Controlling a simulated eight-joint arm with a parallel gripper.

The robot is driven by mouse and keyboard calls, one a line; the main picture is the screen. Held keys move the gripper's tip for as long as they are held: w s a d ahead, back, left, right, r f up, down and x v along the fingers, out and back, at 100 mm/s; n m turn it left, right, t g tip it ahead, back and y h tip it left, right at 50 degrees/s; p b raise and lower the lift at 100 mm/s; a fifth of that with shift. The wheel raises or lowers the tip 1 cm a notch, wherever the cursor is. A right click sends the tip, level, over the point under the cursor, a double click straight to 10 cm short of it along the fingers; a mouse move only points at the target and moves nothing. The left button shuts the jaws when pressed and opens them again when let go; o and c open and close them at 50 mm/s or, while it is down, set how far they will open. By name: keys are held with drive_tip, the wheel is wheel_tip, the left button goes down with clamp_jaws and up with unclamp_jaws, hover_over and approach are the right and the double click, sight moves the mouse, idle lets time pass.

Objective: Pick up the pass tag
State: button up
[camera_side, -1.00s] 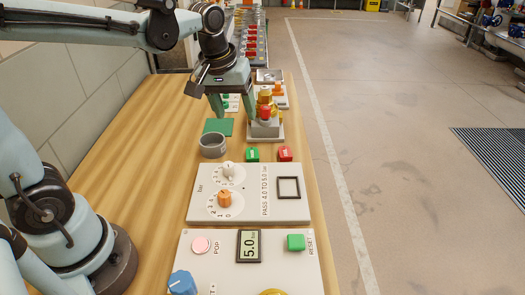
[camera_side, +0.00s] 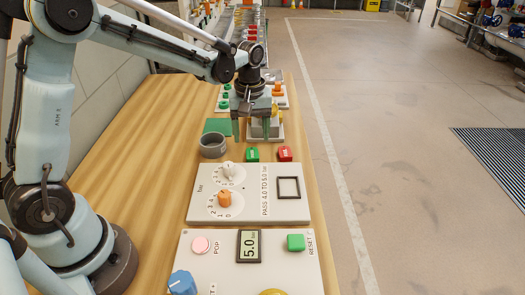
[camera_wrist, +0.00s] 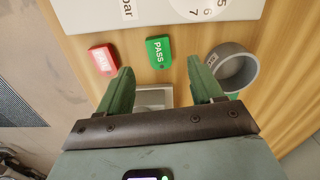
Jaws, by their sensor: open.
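The green pass tag (camera_side: 252,155) lies flat on the wooden table in the side view, left of the red tag (camera_side: 285,154). In the wrist view the pass tag (camera_wrist: 158,52) shows its white PASS lettering, and the red tag (camera_wrist: 103,58) lies to its left. My gripper (camera_side: 253,132) is open and empty, above the table and just behind the pass tag. In the wrist view its two green fingers (camera_wrist: 160,82) are spread, with the tag beyond the gap between them. The fingers do not touch the tag.
A grey ring-shaped cup (camera_side: 212,146) stands left of the tags. A white panel (camera_side: 250,208) with dials and a black square frame (camera_side: 288,188) lies in front. A grey block fixture (camera_side: 275,131) stands behind the tags.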

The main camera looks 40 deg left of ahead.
sight(252, 154)
drive_tip(key=shift+w+f, duration=0.1)
drive_tip(key=shift+f, duration=2.9)
drive_tip(key=shift+c, duration=0.2)
drive_tip(key=c, duration=1.1)
drive_tip(key=shift+r, duration=0.15)
